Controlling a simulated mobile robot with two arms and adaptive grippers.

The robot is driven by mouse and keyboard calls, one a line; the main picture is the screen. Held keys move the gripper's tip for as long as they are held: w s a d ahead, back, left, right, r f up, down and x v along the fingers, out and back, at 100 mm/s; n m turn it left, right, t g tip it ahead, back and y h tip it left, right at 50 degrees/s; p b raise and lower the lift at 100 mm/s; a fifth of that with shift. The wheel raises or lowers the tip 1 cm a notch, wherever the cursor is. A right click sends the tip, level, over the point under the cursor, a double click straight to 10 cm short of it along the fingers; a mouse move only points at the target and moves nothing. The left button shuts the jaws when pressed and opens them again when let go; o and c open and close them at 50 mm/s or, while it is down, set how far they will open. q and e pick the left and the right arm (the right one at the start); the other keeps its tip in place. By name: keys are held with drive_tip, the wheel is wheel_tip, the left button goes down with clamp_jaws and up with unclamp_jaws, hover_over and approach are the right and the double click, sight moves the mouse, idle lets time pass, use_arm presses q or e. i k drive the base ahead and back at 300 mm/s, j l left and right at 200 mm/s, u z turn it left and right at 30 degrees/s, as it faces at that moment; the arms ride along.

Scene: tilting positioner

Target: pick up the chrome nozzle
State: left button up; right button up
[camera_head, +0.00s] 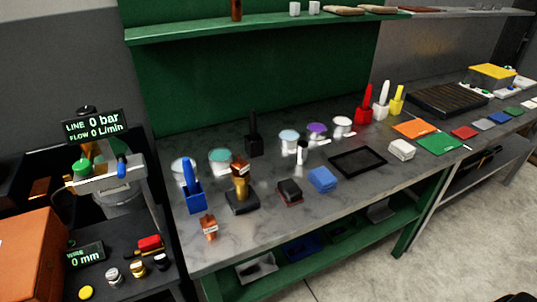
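A small chrome nozzle (113,276) stands on the dark bench top at the lower left. It is at the left end of a short row, beside a brass-coloured nozzle (137,271) and a black one (160,262). Nothing is touching it from above. Neither of my grippers can be made out in the head view.
A yellow button (85,292) and a wire display (85,254) are near the nozzles, with a red piece (150,244) behind them. An orange box (30,255) stands to the left. The grey worktable (330,215) holds pots, brushes and blocks.

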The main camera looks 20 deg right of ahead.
sight(302, 147)
drive_tip(key=l+u, duration=0.4)
drive_tip(key=l, duration=1.45)
drive_tip(key=i, duration=0.05)
